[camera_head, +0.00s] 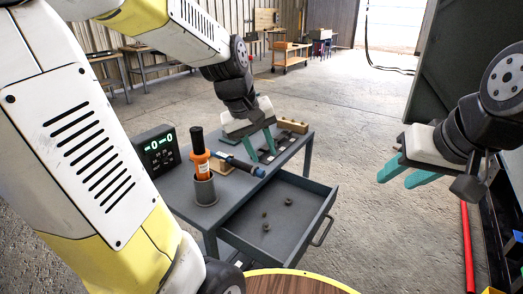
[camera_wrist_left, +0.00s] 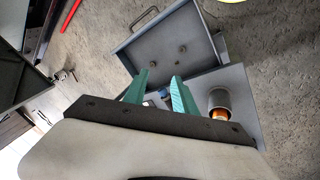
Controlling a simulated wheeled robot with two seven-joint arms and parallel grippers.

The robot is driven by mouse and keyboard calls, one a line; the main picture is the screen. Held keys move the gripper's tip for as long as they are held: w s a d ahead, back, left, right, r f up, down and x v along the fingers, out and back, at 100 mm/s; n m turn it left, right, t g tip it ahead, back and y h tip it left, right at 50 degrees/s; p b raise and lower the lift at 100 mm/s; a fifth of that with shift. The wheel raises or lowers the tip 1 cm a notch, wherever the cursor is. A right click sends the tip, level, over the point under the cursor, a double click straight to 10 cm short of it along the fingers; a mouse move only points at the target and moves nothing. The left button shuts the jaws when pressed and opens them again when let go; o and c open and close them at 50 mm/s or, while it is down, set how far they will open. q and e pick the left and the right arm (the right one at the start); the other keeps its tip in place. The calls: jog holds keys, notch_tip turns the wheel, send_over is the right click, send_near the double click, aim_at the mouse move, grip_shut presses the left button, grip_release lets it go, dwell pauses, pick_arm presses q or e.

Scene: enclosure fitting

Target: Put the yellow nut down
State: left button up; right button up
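I cannot make out a yellow nut in either view. Three small dark brownish pieces, possibly nuts, lie in the open drawer (camera_head: 240,233); one piece (camera_head: 289,202) is near its back right. My left gripper (camera_head: 261,158) is over the grey cart top, fingers pointing down and apart. In the left wrist view its fingertips (camera_wrist_left: 160,76) are spread, with no nut seen between them. A blue and black tool (camera_head: 240,166) lies on the cart beside the left gripper. My right gripper (camera_head: 400,177) is open and empty in the air at the right.
An orange-handled tool (camera_head: 199,150) stands in a grey cup (camera_head: 206,190) on the cart. A display with green digits (camera_head: 158,151) is at the cart's left. A tan block (camera_head: 292,125) sits at the back. A round wooden top (camera_head: 290,283) is in front.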

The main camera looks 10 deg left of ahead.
pick_arm(q)
jog(key=s+r+m+t, duration=0.2)
jog(key=s+r+m, duration=0.2)
jog(key=s, duration=0.7)
jog(key=shift+r+m+t, duration=0.3)
jog(key=shift+r+m, duration=0.1)
jog(key=shift+m, duration=0.4)
